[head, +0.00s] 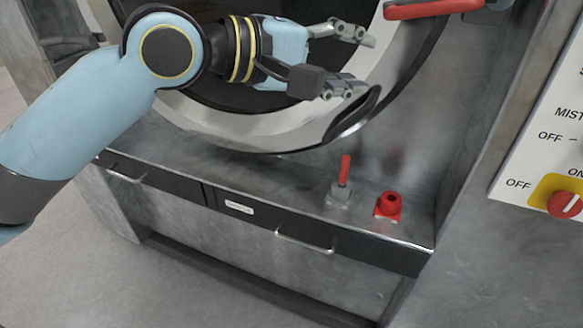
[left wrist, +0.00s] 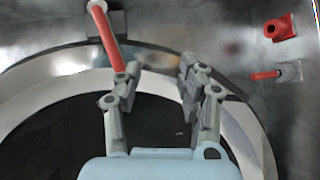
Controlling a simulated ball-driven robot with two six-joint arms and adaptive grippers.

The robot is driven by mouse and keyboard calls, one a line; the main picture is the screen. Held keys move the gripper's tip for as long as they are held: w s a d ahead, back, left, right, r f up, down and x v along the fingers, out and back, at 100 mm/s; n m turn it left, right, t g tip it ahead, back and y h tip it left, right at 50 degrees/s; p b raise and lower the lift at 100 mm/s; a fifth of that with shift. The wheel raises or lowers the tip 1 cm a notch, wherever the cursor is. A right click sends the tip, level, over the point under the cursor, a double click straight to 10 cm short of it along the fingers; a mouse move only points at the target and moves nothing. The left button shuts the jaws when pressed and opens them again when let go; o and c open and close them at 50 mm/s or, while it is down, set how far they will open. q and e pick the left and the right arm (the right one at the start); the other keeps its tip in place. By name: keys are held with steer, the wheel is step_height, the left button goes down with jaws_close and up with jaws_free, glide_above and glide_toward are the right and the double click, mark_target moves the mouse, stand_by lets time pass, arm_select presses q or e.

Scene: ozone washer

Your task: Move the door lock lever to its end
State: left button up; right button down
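A long red lever (head: 430,8) with a grey mount sits at the top right of the round washer door (head: 270,128), partly cut off by the frame. I take it as the door lock lever. It also shows in the left wrist view (left wrist: 107,38), with its near end by the left finger; I cannot tell if they touch. My left gripper (head: 362,62) is open and empty in front of the door, below and left of the lever in the head view. Its fingers also show apart in the left wrist view (left wrist: 160,68). My right gripper is not in view.
A small red stick on a grey base (head: 341,190) and a red knob (head: 388,205) stand on the metal ledge below the door. A white control panel (head: 540,150) with a red rotary switch (head: 564,204) is at the right. Drawers with handles lie below the ledge.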

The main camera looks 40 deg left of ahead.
arm_select(q)
steer(key=s+a+f+m+g+y, duration=0.1)
steer(key=s+f+m+g+y, duration=0.1)
steer(key=f, duration=0.6)
steer(key=s+a+f+m+g+y, duration=0.2)
steer(key=s+f+m, duration=0.3)
steer(key=f, duration=0.3)
steer(key=shift+s+f+g+y+b, duration=0.3)
steer(key=shift+s+g+b, duration=0.1)
steer(key=shift+g, duration=0.1)
steer(key=shift+w+a, duration=0.1)
